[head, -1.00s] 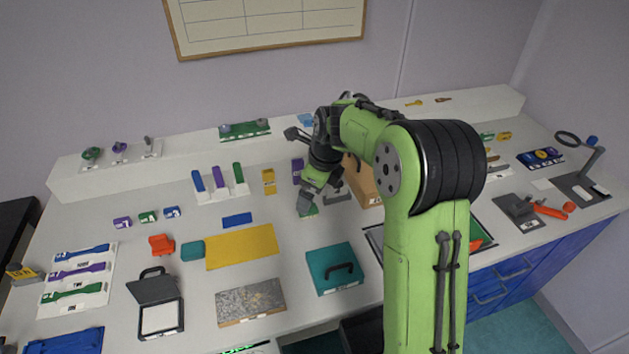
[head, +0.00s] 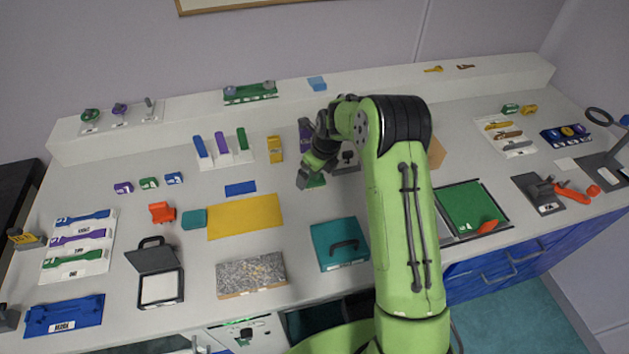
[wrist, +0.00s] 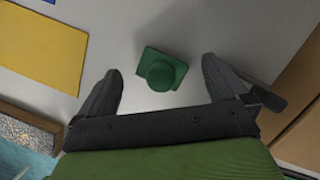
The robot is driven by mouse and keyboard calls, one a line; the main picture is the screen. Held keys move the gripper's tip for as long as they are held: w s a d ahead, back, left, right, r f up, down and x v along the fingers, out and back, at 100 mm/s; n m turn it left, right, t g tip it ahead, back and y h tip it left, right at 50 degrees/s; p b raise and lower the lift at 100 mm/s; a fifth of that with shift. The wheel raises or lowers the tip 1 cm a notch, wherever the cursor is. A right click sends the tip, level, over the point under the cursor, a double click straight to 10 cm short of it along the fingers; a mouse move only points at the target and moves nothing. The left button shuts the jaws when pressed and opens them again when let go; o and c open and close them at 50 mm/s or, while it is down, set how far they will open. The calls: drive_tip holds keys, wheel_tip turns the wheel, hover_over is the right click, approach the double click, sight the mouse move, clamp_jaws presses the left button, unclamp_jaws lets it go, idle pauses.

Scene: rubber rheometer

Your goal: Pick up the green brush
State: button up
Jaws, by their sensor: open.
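A green piece with a flat square base and a round knob (wrist: 161,75) stands on the white bench; I take it to be the green brush, though no bristles show. In the head view the same green piece (head: 317,181) is partly hidden behind my gripper (head: 304,179). In the wrist view my gripper (wrist: 161,68) is open and empty. Its two fingers show on the left and right of the green piece, which lies beyond them on the bench. I see no contact.
A yellow mat (head: 245,217) lies to the left and a teal case (head: 340,243) stands in front. A brown box (wrist: 300,125) is close on the right in the wrist view. A purple block (head: 305,130) stands behind. A green tray (head: 472,208) is at the right.

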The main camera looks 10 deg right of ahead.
drive_tip(key=x, duration=0.2)
drive_tip(key=shift+w+f, duration=0.2)
drive_tip(key=shift+f, duration=0.05)
drive_tip(key=shift+s+r, duration=0.1)
drive_tip(key=shift+c, duration=0.8)
drive_tip(key=c, duration=0.9)
wheel_tip(320, 180, up, 10)
drive_tip(key=shift+r+p, duration=0.1)
drive_tip(key=shift+p, duration=0.5)
drive_tip(key=o, duration=0.5)
drive_tip(key=shift+c, duration=0.2)
drive_tip(key=c, duration=0.3)
